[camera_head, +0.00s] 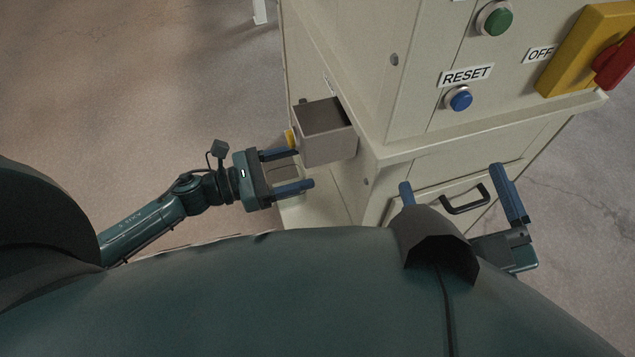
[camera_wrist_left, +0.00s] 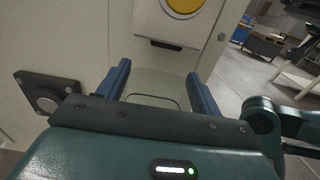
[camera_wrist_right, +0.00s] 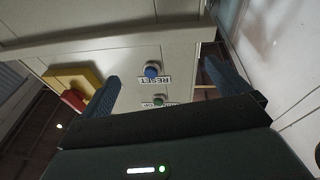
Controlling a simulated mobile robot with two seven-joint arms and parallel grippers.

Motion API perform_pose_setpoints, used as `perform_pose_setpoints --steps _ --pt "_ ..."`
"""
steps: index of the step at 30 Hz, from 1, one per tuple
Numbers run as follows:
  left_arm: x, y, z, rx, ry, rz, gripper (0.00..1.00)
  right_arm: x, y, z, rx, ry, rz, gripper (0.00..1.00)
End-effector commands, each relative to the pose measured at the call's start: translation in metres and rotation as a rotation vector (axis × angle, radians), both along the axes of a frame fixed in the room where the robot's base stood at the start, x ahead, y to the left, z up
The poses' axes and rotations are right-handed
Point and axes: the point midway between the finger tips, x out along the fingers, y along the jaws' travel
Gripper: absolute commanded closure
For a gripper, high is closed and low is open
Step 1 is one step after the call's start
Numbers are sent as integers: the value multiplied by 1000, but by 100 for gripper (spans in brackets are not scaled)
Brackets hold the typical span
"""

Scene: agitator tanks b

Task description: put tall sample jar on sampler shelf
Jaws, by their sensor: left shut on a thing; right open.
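My left gripper (camera_head: 294,169) is in front of the grey open-topped box on the cabinet's left side. In the left wrist view its blue fingers (camera_wrist_left: 158,80) stand apart, shut on what looks like the clear tall sample jar (camera_wrist_left: 153,98). Only a faint rounded outline of the jar shows between the fingers; the head view does not show it clearly. A pale ledge (camera_head: 297,212), which may be the sampler shelf, juts from the cabinet below the box. My right gripper (camera_head: 457,192) is open and empty, in front of the cabinet's drawer handle.
The grey box (camera_head: 327,148) sticks out of the cabinet beside the left fingers, with a yellow button (camera_wrist_left: 184,5) near it. The cabinet front carries a blue RESET button (camera_head: 459,98), a green button (camera_head: 497,20) and a red-yellow switch (camera_head: 590,50). Floor at the left is clear.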

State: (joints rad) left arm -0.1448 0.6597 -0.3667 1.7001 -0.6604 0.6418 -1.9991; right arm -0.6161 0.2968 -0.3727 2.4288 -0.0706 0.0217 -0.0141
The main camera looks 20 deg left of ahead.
Motion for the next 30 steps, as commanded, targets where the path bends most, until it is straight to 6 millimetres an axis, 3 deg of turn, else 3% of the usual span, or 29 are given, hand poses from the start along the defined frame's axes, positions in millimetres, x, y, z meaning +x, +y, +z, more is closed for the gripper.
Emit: perform_pose_setpoints --steps 7,9,12,16,22,30 --pt "28 -42 -4 -1 -1 0 71 -1 1 -3 19 0 5 0" --pt "26 -39 -20 1 3 1 71 -1 1 -9 35 6 11 0" --pt "26 -39 -29 0 2 2 71 -1 2 -9 45 9 17 0" --pt "26 -39 -38 -1 1 1 71 2 2 1 44 -40 23 0" --pt "26 -38 -68 -1 2 1 71 9 1 25 27 -214 38 0" --pt "28 -42 -70 0 0 1 71 10 -1 35 20 -269 37 0"
